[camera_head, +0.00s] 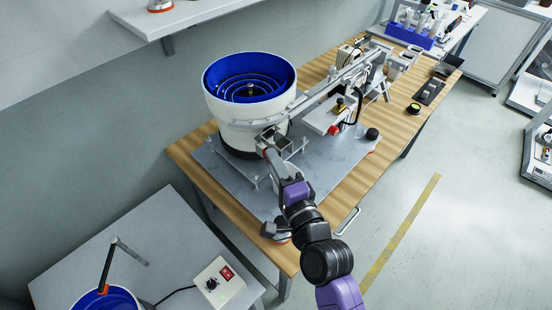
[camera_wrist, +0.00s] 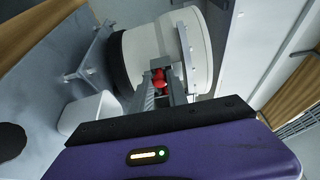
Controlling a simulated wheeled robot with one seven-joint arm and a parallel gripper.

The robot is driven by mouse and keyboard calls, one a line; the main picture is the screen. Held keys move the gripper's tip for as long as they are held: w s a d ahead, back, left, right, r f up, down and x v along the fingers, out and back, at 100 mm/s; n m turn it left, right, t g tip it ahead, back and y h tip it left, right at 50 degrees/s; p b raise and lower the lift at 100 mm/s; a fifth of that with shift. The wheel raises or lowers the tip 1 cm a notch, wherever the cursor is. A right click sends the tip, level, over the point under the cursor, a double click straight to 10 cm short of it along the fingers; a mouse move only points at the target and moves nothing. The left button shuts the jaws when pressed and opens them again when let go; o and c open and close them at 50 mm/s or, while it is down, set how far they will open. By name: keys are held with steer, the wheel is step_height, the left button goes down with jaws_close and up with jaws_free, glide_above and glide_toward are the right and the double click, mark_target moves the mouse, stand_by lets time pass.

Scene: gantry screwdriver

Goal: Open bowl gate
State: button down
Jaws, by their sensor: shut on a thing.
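The feeder bowl (camera_head: 230,112) is white outside with a blue stepped spiral inside, and stands on a grey plate on the wooden table. In the wrist view the bowl's white wall (camera_wrist: 140,48) lies just beyond my fingers. My gripper (camera_head: 266,142) reaches the bowl's near right side, by a small metal chute (camera_head: 287,146). In the wrist view my gripper (camera_wrist: 160,84) is shut on a small red knob (camera_wrist: 160,76) at the bowl's wall, which looks like the bowl gate's handle. The gate itself is mostly hidden behind my fingers, so I cannot tell its position.
A metal gantry rail (camera_head: 335,83) runs from the bowl to the back right. The wooden table (camera_head: 400,118) holds a black tray (camera_head: 429,92). A white shelf (camera_head: 185,15) overhangs at the upper left. A lower table (camera_head: 150,240) bears a control box (camera_head: 218,283). Open floor lies right.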

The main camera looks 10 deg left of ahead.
steer(key=shift+s+a+p, duration=0.3)
steer(key=shift+s+a, duration=0.35)
steer(key=shift+s, duration=0.2)
steer(key=shift+w+d+f, duration=0.1)
steer(key=c, duration=1.3)
jaws_free()
steer(key=b+v, duration=0.2)
steer(key=v, duration=0.6)
